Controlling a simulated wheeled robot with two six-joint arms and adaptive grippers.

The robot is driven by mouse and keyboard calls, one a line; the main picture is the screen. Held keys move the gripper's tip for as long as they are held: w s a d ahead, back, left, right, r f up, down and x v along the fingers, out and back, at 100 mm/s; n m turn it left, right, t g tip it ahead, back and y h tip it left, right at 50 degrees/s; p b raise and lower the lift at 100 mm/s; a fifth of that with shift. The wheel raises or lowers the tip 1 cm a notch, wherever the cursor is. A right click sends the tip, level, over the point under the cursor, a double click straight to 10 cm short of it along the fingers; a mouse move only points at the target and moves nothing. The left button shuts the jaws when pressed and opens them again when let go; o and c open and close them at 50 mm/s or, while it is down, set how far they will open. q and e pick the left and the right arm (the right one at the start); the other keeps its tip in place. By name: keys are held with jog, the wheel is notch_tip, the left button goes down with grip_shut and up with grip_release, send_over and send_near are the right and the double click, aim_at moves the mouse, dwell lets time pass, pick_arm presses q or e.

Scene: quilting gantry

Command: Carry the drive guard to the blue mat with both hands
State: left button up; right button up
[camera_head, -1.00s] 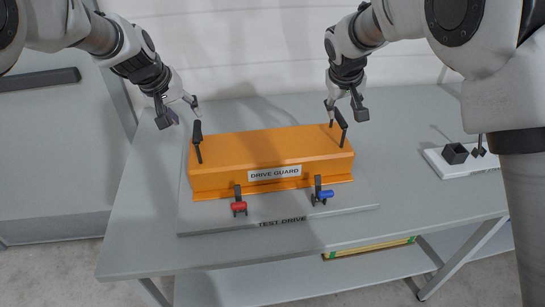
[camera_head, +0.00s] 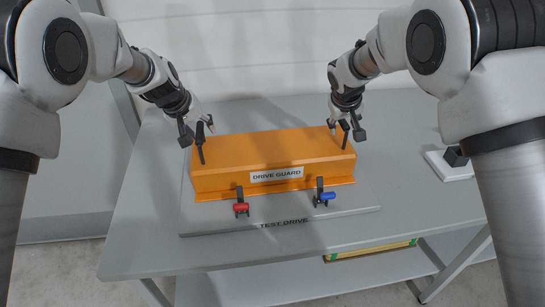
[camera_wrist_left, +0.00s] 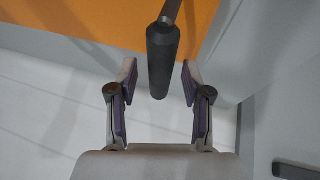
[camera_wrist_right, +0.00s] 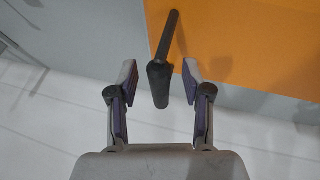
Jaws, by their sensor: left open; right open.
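The orange drive guard (camera_head: 230,155) sits on a grey plate marked TEST DRIVE (camera_head: 215,222) on the table. It has a black handle at each end, left (camera_head: 200,146) and right (camera_head: 345,138). My left gripper (camera_head: 197,128) is open at the left handle; in the left wrist view that handle (camera_wrist_left: 162,60) shows between the fingers, touching neither. My right gripper (camera_head: 346,128) is open at the right handle; in the right wrist view the handle (camera_wrist_right: 159,82) lies between the spread fingers. No blue mat is in view.
A red-handled clamp (camera_head: 241,208) and a blue-handled clamp (camera_head: 325,197) stand at the guard's front edge. A white base with a black block (camera_head: 456,157) sits at the right of the table. A yellow and green edged item (camera_head: 370,250) is under the table.

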pick_arm(q)
grip_shut()
pick_arm(e)
grip_shut()
jog(key=shift+r, duration=0.1)
